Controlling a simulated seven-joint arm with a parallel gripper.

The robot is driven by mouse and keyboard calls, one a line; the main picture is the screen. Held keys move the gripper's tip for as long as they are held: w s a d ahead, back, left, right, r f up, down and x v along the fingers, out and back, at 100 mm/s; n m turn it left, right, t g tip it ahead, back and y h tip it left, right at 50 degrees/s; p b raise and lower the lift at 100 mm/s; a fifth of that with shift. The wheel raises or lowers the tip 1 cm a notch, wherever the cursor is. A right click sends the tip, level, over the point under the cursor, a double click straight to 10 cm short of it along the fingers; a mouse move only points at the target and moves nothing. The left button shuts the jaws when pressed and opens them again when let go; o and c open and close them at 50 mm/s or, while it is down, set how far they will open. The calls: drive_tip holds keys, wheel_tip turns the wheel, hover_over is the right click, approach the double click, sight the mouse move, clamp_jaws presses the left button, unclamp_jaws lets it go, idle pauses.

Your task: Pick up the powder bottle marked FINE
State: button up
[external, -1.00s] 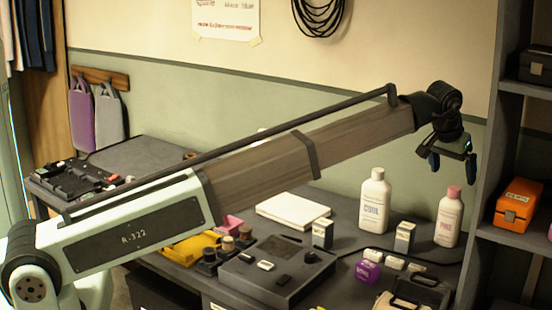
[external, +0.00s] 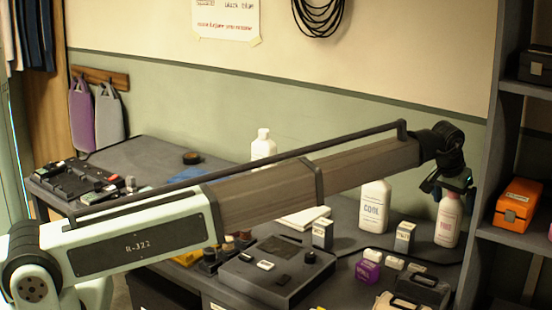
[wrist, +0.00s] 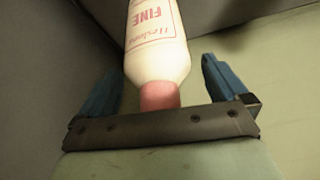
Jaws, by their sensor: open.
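The powder bottle marked FINE (external: 446,222) is white with pink lettering and stands upright at the right end of the bench, by the shelf. In the wrist view the FINE bottle (wrist: 156,42) shows its label and its pink cap. My gripper (external: 448,188) is over the top of this bottle and hides its cap in the external view. In the wrist view my gripper (wrist: 161,80) is open, with one blue finger on each side of the bottle's upper part. A gap shows on both sides, and the bottle is not held.
A larger white bottle with blue lettering (external: 374,208) stands to the left. A small box (external: 404,237) stands between the two bottles. A purple container (external: 368,267) and a black case (external: 420,288) are in front. The grey shelf unit (external: 487,165) is close on the right.

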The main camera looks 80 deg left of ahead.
drive_tip(key=shift+c, duration=0.4)
drive_tip(key=c, duration=1.6)
